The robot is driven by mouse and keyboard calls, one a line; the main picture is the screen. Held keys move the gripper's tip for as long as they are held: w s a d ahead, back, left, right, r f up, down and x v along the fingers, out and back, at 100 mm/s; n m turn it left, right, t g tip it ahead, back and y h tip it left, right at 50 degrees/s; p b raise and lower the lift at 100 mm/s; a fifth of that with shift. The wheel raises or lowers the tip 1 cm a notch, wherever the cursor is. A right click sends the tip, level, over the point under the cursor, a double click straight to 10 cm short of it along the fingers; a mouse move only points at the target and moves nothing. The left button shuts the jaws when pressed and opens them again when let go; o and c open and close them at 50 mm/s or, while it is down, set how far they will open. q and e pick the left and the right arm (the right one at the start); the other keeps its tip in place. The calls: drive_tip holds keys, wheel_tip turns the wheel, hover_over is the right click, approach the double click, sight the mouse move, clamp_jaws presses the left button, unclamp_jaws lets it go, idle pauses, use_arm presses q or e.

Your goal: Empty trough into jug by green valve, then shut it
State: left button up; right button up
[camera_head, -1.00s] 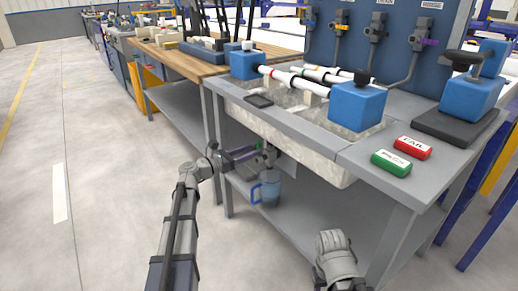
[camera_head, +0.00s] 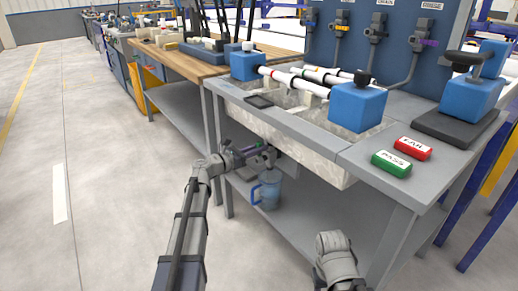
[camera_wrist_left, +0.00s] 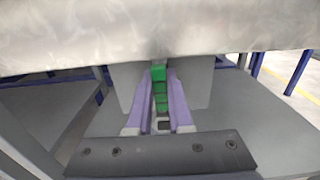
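The trough (camera_head: 290,140) is a pale, mottled basin set into the grey bench, with a pipe over it. Its water level cannot be made out. The green valve (camera_wrist_left: 159,88) is under the trough, its handle between the purple fingers of my left gripper (camera_wrist_left: 160,97). The fingers appear closed against both sides of it. In the head view my left gripper (camera_head: 262,151) reaches in under the trough's front edge. The blue-tinted jug (camera_head: 268,189) stands upright on the lower shelf below the valve, its handle to the left. My right gripper's fingers are not seen.
Blue clamp blocks (camera_head: 357,106) hold the pipe (camera_head: 298,82) over the trough. A red FAIL block (camera_head: 412,148) and a green PASS block (camera_head: 391,163) lie on the bench's right end. The lower shelf (camera_head: 310,215) is bare right of the jug. Floor at left is clear.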

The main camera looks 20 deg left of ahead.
use_arm(q)
clamp_jaws()
idle(0.5)
idle(0.6)
drive_tip(key=d+m, duration=0.1)
drive_tip(key=m, duration=0.2)
drive_tip(key=s+d+f+m+b, duration=0.1)
drive_tip(key=m, duration=0.2)
drive_tip(key=s+d+m+b, duration=0.1)
drive_tip(key=m, duration=0.1)
drive_tip(key=shift+s+f+m, duration=0.25)
drive_tip(key=shift+f+m, duration=0.15)
drive_tip(key=shift+s+d+f+m+b, duration=0.2)
drive_tip(key=shift+f+m+b, duration=0.45)
drive_tip(key=shift+m, duration=0.85)
drive_tip(key=shift+s+d+f+m+b, duration=0.2)
drive_tip(key=shift+f+m+b, duration=0.4)
drive_tip(key=shift+m, duration=0.9)
drive_tip(key=shift+s+d+f+m+b, duration=0.1)
drive_tip(key=shift+d+f+m+b, duration=0.35)
drive_tip(key=shift+m, duration=1.05)
drive_tip(key=shift+a+f, duration=0.1)
drive_tip(key=shift+f, duration=0.15)
